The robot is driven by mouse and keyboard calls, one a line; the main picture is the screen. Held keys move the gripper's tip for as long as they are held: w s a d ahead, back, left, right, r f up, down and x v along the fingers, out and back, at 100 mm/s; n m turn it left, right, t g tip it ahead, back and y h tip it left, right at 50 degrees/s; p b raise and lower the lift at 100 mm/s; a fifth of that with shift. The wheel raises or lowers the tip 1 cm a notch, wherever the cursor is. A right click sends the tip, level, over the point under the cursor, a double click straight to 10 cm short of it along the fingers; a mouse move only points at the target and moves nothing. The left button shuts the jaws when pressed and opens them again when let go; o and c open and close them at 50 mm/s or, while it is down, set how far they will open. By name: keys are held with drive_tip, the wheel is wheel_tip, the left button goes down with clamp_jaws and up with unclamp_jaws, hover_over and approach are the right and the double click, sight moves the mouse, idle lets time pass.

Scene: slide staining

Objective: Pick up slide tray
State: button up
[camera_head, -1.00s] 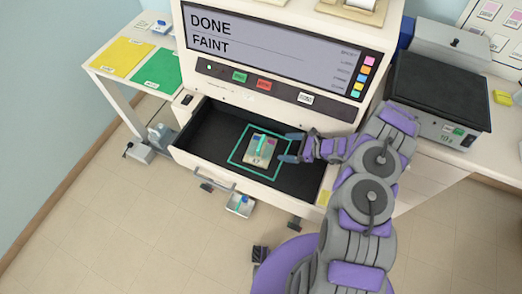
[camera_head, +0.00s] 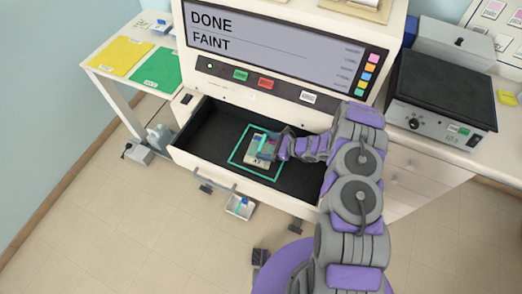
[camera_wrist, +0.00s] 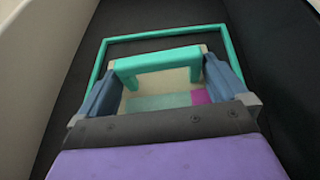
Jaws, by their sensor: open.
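The slide tray (camera_head: 253,158) is a small pale tray with a teal handle. It sits inside a teal outline on the black floor of the open drawer. In the wrist view its teal handle (camera_wrist: 158,64) arches across between my fingers, with the pale tray body, a teal patch and a magenta patch below it. My gripper (camera_head: 268,146) is at the tray from the right and covers part of it. In the wrist view my gripper (camera_wrist: 160,82) is open, with one blue finger at each end of the handle. Whether the fingers touch the handle I cannot tell.
The open drawer (camera_head: 205,135) has raised walls around the tray. The machine (camera_head: 285,60) above it shows "DONE" and "FAINT". A side table (camera_head: 100,70) with yellow and green mats stands left. A small white container (camera_head: 240,207) is below the drawer front.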

drive_tip(key=shift+d, duration=0.15)
drive_tip(key=c, duration=0.8)
drive_tip(key=shift+r, duration=0.1)
